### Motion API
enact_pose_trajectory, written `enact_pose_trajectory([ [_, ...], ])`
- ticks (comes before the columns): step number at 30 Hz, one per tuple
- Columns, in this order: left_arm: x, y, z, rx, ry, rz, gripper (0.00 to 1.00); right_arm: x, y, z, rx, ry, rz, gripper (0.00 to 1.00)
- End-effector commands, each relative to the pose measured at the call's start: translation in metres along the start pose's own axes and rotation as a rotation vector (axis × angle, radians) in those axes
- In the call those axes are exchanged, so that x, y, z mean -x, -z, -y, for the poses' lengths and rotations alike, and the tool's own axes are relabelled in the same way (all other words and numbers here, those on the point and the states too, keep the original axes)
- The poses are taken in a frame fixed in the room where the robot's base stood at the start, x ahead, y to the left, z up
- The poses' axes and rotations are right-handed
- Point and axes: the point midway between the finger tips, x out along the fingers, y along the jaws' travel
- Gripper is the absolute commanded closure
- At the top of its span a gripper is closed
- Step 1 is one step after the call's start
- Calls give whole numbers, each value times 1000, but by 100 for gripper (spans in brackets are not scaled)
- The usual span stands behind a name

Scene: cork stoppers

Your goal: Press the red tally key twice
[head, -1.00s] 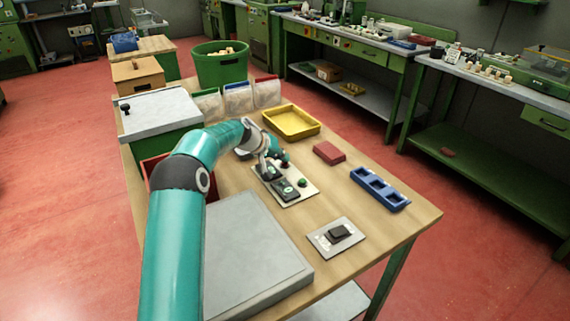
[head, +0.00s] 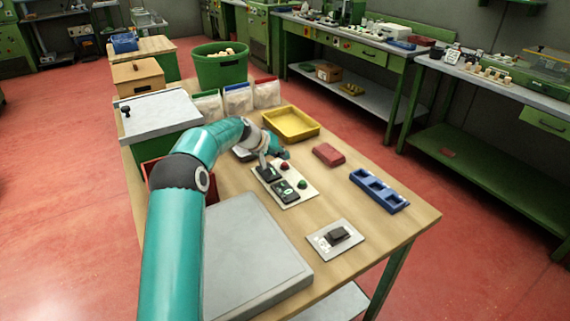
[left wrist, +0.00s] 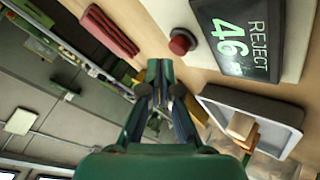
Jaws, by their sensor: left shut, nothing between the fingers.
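The red tally key (head: 284,166) is a small round red button on a light panel (head: 308,193), beside a dark display. It shows in the left wrist view as a red knob (left wrist: 182,42) next to a display (left wrist: 228,40) reading REJECT 46. My left gripper (head: 282,153) is over the far end of the panel, just beyond the red key. In the left wrist view its fingertips (left wrist: 160,66) are together and empty, apart from the key in the picture. A green key (head: 302,183) sits nearer on the panel. My right gripper is not in view.
A red block (head: 328,154), a yellow tray (head: 291,122) and a blue holder (head: 379,189) lie around the panel. A grey tray with a cork-coloured piece (left wrist: 241,125) is close beside my left gripper. A grey plate with a dark switch (head: 338,235) is nearer.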

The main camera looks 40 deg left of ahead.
Motion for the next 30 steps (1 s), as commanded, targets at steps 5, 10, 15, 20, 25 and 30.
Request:
enact_pose_trajectory([
  [5,1,1,0,0,0,-1,100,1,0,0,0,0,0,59],
  [10,9,7,-6,0,0,-2,100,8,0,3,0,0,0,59],
  [15,21,16,-15,-1,0,-2,100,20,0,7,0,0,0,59],
  [20,32,23,-23,0,0,-2,100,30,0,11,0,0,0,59],
  [25,36,26,-25,0,0,-1,100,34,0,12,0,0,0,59],
  [30,35,26,-25,0,0,-1,100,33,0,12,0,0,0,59],
])
